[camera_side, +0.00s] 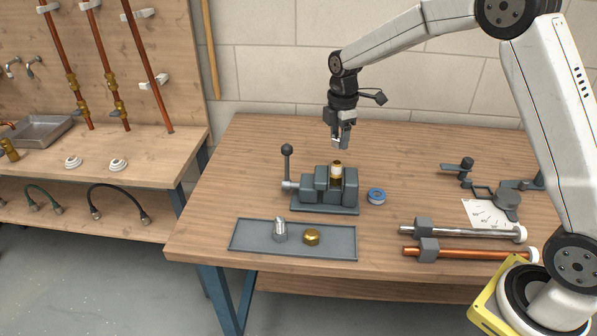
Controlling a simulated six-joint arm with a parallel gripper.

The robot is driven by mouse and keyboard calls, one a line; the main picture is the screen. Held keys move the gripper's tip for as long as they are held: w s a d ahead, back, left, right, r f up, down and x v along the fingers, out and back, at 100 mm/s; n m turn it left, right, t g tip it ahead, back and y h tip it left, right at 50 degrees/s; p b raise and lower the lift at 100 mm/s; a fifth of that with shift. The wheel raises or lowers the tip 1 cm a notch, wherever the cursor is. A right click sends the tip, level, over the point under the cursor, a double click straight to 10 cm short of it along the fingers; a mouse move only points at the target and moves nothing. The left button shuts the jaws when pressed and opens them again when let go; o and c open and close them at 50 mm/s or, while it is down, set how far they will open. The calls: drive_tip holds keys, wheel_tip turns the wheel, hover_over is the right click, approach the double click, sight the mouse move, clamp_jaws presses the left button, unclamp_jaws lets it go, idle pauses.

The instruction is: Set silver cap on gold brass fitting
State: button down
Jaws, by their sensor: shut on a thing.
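My gripper (341,142) points down above the vise, shut on a small silver piece, which appears to be the silver cap (336,141). The fingers partly hide the piece. The gold brass fitting (336,171) stands upright in the jaws of the grey vise (321,187).
A grey tray (248,240) at the front holds a silver threaded part (280,231) and a brass nut (311,237). A blue-and-white tape roll (376,196) lies right of the vise. Pipes (465,252) lie front right. The bench's back left is clear.

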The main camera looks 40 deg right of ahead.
sight(337, 162)
drive_tip(key=shift+f, duration=2.9)
drive_tip(key=shift+f, duration=0.2)
drive_tip(key=shift+m, duration=0.3)
drive_tip(key=shift+f+m, duration=0.15)
drive_tip(key=shift+m, duration=2.35)
unclamp_jaws()
drive_tip(key=shift+r, duration=2.55)
